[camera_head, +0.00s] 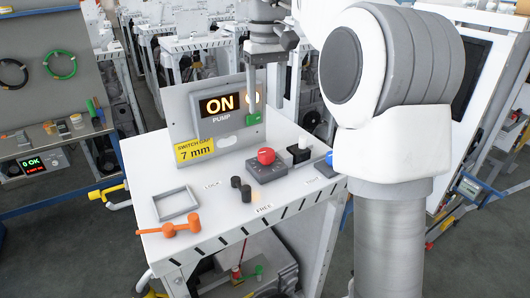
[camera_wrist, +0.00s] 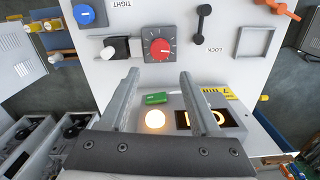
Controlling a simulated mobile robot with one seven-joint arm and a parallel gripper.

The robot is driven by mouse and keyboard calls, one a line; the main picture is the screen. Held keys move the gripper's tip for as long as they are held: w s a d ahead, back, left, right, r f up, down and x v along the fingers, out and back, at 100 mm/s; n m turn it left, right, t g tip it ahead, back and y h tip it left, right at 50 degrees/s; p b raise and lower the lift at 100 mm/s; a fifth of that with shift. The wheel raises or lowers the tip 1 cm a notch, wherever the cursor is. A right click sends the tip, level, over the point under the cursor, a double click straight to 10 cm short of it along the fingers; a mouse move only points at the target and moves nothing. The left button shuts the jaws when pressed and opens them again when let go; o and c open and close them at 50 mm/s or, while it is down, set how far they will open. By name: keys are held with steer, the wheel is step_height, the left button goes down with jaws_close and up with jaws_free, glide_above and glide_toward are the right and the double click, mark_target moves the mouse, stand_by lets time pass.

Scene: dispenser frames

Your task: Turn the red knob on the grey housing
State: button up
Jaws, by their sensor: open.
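The red knob (camera_head: 266,156) sits on top of the grey housing (camera_head: 267,173) on a white bench. In the wrist view the knob (camera_wrist: 159,49) is a round red dial with a pale mark, and the housing (camera_wrist: 146,60) shows around it. My gripper (camera_wrist: 159,75) is open and empty, with its two fingers apart. The knob shows beyond the fingertips, between their lines, and is not touched. In the head view my gripper (camera_head: 267,92) hangs above and behind the knob, in front of the lit panel.
A panel (camera_head: 221,104) reading ON, PUMP stands at the back. A black switch with a white top (camera_head: 300,150) and a blue button (camera_head: 329,158) are right of the knob. A black two-lobed part (camera_head: 241,188), a grey frame (camera_head: 176,204) and an orange hammer (camera_head: 170,229) lie to the left.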

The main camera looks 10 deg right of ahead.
mark_target(266, 152)
step_height(266, 152, down, 14)
steer(key=shift+r+b, duration=0.1)
steer(key=shift+b, duration=0.5)
jaws_close()
steer(key=shift+r+m+p, duration=0.15)
steer(key=shift+m+p, duration=0.5)
steer(key=shift+m, duration=0.55)
steer(key=shift+m+p, duration=0.35)
steer(key=shift+m, duration=1.05)
jaws_free()
